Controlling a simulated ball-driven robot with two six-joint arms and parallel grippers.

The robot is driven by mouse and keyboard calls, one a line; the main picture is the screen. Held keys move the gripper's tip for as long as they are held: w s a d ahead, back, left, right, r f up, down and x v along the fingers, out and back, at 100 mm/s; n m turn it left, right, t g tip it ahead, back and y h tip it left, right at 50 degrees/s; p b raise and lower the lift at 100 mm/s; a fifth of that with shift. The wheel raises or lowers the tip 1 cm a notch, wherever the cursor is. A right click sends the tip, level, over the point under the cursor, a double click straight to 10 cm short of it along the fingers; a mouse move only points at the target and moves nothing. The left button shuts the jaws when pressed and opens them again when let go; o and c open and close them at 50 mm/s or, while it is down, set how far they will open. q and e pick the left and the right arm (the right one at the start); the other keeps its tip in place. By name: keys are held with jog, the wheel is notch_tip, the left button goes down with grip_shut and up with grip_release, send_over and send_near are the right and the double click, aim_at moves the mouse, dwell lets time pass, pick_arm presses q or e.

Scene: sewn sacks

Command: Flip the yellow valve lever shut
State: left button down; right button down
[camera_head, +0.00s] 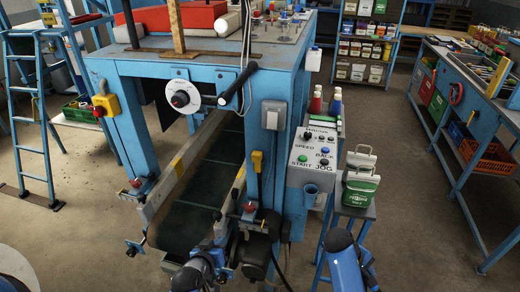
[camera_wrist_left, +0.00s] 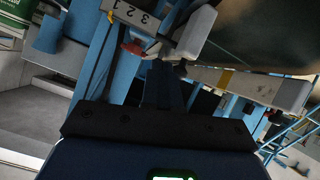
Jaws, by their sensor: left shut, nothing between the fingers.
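The yellow valve lever (camera_head: 257,161) shows in the head view on the blue front right leg of the machine, below a grey box. It appears to hang about upright along the leg. My left gripper (camera_head: 222,240) is low at the front end of the conveyor, below and left of the lever and apart from it. Its fingers are shut and empty; they also show in the left wrist view (camera_wrist_left: 165,85), near a pale rail end and a red knob. I cannot make out the lever surely in the wrist view.
The dark green conveyor belt (camera_head: 206,190) slopes between two pale rails. A control box (camera_head: 313,160) with buttons stands right of the leg, and a green and white can (camera_head: 360,190) sits beyond it. A red knob (camera_head: 249,207) is close below the lever.

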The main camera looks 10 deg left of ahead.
jog(key=shift+r+n+p, duration=0.3)
jog(key=shift+r+n, duration=0.1)
pick_arm(q)
jog(key=w+a+r+m+g+h, duration=0.1)
jog(key=w+a+r+g+h, duration=0.2)
jog(key=w+r, duration=1)
pick_arm(e)
jog(key=shift+r+n+t+p, duration=0.3)
jog(key=shift+n+t, duration=0.1)
jog(key=shift+t, duration=0.1)
jog(key=shift+r+n+p, duration=0.3)
jog(key=shift+r+n, duration=0.05)
jog(key=shift+n, duration=0.05)
jog(key=shift+r+n+t, duration=0.25)
jog(key=shift+n+t, duration=0.05)
jog(key=shift+t, duration=0.1)
pick_arm(q)
notch_tip(320, 180, up, 18)
jog(key=w+a+m+g+h, duration=0.2)
jog(key=m+g, duration=0.1)
jog(key=g, duration=0.1)
jog(key=shift+w+a+g, duration=0.2)
jog(key=shift+w+g, duration=0.1)
jog(key=shift+g, duration=0.1)
